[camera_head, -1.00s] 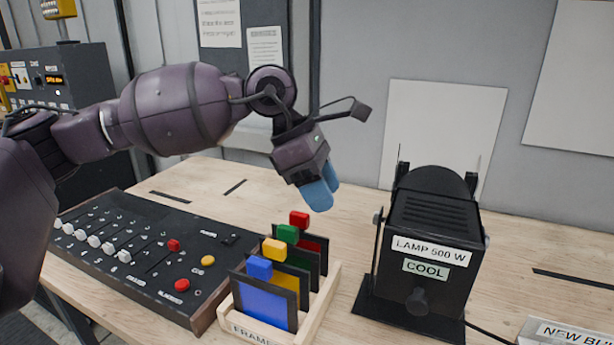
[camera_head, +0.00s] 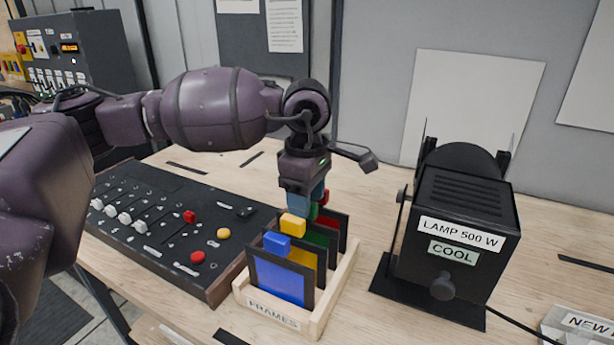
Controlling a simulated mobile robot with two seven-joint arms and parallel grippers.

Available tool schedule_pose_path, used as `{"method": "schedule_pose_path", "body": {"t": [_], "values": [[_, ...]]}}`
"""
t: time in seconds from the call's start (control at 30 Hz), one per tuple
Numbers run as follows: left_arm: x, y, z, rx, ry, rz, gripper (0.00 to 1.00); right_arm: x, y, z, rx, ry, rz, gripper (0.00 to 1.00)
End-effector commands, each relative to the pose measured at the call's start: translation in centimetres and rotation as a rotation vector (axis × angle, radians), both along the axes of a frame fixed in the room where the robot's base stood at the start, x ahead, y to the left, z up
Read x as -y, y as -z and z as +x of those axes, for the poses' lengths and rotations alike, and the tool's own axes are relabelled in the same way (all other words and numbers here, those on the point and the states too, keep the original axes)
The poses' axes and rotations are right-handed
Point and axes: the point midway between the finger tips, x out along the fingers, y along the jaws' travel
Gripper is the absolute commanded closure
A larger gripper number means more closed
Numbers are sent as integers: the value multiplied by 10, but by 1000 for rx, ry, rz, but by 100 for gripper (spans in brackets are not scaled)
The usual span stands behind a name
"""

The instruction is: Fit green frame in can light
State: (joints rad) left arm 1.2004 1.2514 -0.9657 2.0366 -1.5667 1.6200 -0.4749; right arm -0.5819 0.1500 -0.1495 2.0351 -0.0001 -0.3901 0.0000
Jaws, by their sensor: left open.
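The green frame (camera_head: 316,238) stands in the wooden frames rack (camera_head: 320,325), between the yellow frame (camera_head: 303,257) and the red frame (camera_head: 329,222). Its green tab is mostly hidden by my gripper. My left gripper (camera_head: 308,200) points down with its blue fingertips at the green tab, open; whether they touch it cannot be told. The blue frame (camera_head: 280,281) stands at the front of the rack. The can light (camera_head: 452,235) is a black lamp on a base at the right, labelled "LAMP 500 W" and "COOL". My right gripper is out of view.
A black control board (camera_head: 170,222) with sliders and buttons lies left of the rack. A box with a partly visible "NEW" label (camera_head: 585,325) sits at the lower right corner. Bare wood separates rack and lamp. A cable runs from the lamp.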

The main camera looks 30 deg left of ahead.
Motion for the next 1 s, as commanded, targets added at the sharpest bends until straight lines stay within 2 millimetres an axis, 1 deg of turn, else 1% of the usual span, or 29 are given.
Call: {"method": "schedule_pose_path", "body": {"t": [0.03, 0.1, 0.3, 0.47, 0.7, 0.77, 1.0], "values": [[0, 9, 0, -3, 0, 0, 51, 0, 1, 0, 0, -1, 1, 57], [0, 18, -1, -4, 0, -1, 51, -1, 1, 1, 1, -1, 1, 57], [0, 36, 0, -1, 0, -2, 51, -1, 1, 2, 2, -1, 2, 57], [0, 41, 0, 0, -1, -1, 51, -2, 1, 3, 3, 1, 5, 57], [0, 41, 0, 0, -1, -1, 51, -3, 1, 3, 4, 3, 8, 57], [0, 41, 0, 0, -1, -1, 59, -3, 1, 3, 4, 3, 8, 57], [0, 41, 0, 0, -1, -1, 96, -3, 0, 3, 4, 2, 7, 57]]}}
